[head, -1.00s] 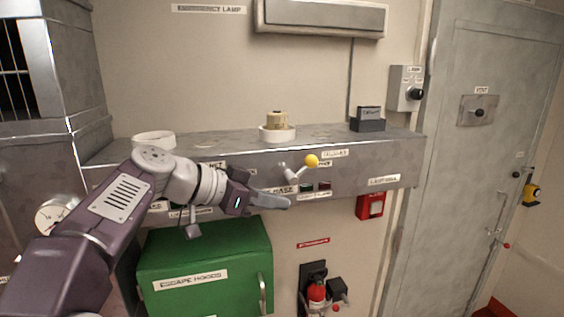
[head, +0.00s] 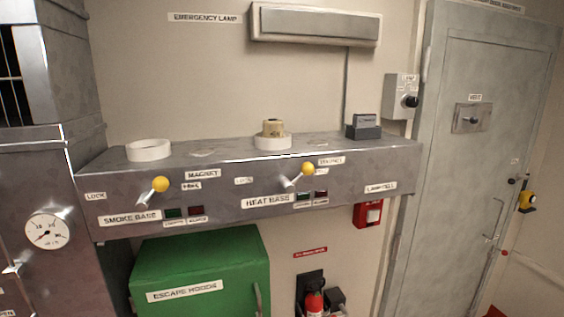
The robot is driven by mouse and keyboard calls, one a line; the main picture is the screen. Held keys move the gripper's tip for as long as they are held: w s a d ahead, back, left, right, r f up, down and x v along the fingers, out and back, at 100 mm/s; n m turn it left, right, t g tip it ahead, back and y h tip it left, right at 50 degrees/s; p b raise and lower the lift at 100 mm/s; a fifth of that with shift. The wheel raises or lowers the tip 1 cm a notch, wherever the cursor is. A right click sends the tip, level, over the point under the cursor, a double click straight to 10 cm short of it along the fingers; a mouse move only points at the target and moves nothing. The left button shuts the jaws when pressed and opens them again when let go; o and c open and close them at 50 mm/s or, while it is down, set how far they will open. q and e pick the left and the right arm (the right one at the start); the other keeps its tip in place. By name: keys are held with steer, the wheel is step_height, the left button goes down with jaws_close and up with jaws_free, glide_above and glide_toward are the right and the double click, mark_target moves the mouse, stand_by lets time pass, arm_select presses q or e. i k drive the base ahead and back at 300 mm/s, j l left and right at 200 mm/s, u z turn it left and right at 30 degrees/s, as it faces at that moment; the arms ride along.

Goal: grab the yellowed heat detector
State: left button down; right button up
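The yellowed heat detector (head: 273,127) is a small tan, stepped round piece in the head view. It sits upright in a white ring base (head: 272,143) on top of the grey metal shelf, near its middle. Below it on the shelf front is a lever with a yellow knob (head: 308,169), tilted up to the right, beside the HEAT BASE label (head: 266,201). Neither of my grippers is in view.
An empty white ring (head: 149,150) sits on the shelf's left part, above a second yellow-knobbed lever (head: 160,184). A dark block in a holder (head: 364,127) stands at the right. A green ESCAPE HOODS box (head: 200,266) is below. The shelf top between is clear.

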mark_target(273, 128)
steer(key=j+u, duration=0.45)
steer(key=j, duration=1)
